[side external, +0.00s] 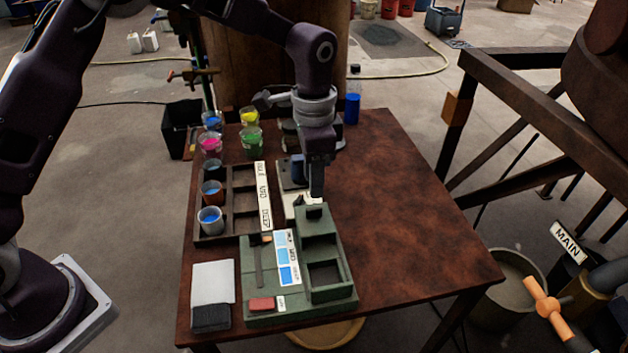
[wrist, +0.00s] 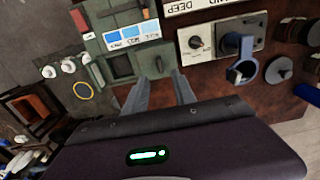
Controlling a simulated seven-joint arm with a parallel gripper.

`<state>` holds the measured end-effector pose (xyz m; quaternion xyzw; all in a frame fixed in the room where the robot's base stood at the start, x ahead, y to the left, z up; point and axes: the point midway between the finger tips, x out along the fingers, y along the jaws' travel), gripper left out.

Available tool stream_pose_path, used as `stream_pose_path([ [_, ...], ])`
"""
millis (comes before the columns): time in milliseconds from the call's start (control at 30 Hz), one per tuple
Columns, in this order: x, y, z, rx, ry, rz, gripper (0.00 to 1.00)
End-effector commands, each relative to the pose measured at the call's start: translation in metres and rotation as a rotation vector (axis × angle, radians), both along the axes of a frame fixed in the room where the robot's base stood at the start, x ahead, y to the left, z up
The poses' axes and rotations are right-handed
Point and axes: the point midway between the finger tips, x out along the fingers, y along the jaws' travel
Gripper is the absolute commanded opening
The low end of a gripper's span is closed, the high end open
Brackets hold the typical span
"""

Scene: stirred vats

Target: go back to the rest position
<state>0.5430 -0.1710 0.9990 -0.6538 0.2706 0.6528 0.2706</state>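My gripper (side external: 316,192) points down above the table, just behind the green block tray (side external: 335,285) and beside the white panel device (side external: 290,178). In the wrist view, my gripper (wrist: 162,85) shows two grey fingers spread apart, with nothing visible between them. The green tray also shows beyond the fingertips in the wrist view (wrist: 110,18). The panel device, with a black knob and a blue-grey ring-shaped part, lies to the right of the fingers in the wrist view (wrist: 222,38).
A dark rack (side external: 215,238) holds several cups at the table's left. More coloured cups (side external: 250,142) and a blue bottle (side external: 352,108) stand at the back. A white-and-black pad (side external: 212,290) lies front left. The table's right side (side external: 400,220) is clear.

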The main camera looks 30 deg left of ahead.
Motion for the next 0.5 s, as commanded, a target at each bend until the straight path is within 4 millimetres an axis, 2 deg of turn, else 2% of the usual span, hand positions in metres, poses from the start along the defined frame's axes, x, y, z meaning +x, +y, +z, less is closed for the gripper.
stream_pose_path([
  [67,-0.001,0.001,0.002,0.0,-0.003,0.003,0.32],
  [133,-0.005,0.007,0.02,-0.004,-0.023,0.03,0.32],
  [167,-0.01,0.012,0.033,-0.007,-0.04,0.05,0.32],
  [233,-0.03,0.03,0.075,-0.018,-0.091,0.127,0.32],
  [300,-0.063,0.052,0.117,-0.034,-0.15,0.225,0.32],
  [367,-0.096,0.07,0.145,-0.049,-0.201,0.312,0.32],
  [400,-0.119,0.08,0.159,-0.062,-0.237,0.368,0.32],
  [467,-0.155,0.095,0.174,-0.083,-0.288,0.455,0.32],
  [500,-0.18,0.102,0.179,-0.099,-0.319,0.51,0.32],
])
